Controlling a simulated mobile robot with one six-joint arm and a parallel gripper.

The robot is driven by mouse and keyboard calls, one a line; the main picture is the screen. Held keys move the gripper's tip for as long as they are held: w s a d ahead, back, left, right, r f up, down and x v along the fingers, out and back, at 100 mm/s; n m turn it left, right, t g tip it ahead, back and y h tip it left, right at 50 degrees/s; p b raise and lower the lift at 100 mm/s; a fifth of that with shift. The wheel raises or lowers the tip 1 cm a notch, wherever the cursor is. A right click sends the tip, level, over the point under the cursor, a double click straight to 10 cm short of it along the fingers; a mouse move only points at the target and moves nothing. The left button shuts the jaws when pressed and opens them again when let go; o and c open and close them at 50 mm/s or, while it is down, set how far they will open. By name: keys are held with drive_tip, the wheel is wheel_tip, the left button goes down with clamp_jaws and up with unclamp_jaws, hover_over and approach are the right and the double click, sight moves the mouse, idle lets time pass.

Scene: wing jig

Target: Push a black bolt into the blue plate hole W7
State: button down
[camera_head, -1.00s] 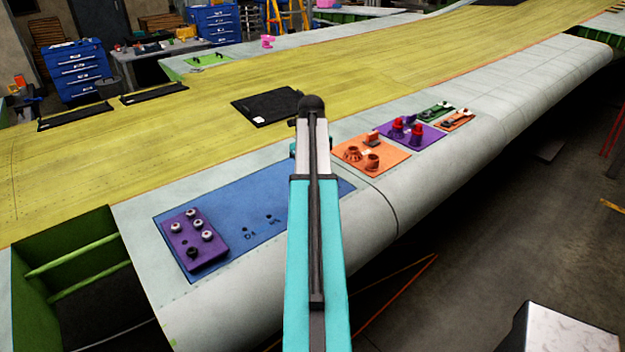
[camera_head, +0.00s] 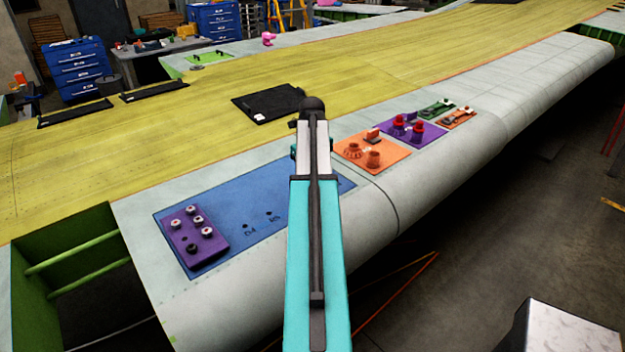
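The blue plate (camera_head: 222,201) lies on the wing's pale front skin, left of my arm. Two small dark holes show in it, one (camera_head: 245,226) left of the other (camera_head: 268,213). The marks beside them are too small to read, so I cannot tell which hole is W7. A purple block (camera_head: 205,258) sits on the plate's left end and carries several small bolts (camera_head: 207,231) with pale tops and dark sides. A dark round spot (camera_head: 188,248) is at its front left. My teal arm covers the plate's right part. My gripper is hidden behind the arm.
Right of my arm, an orange plate (camera_head: 385,160) holds orange parts, and a purple plate (camera_head: 428,136) holds red-topped parts. Small green and orange holders (camera_head: 437,109) lie beyond. A black flat panel (camera_head: 270,103) lies on the yellow skin. An open bay (camera_head: 85,260) is at left.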

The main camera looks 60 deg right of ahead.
drive_tip(key=shift+f, duration=0.4)
drive_tip(key=c, duration=1.5)
unclamp_jaws()
drive_tip(key=shift+r, duration=0.2)
wheel_tip(320, 180, up, 14)
drive_tip(key=b, duration=0.5)
drive_tip(key=shift+f, duration=0.25)
drive_tip(key=shift+r, duration=0.1)
drive_tip(key=shift+r+p, duration=2.35)
drive_tip(key=shift+r, duration=1.05)
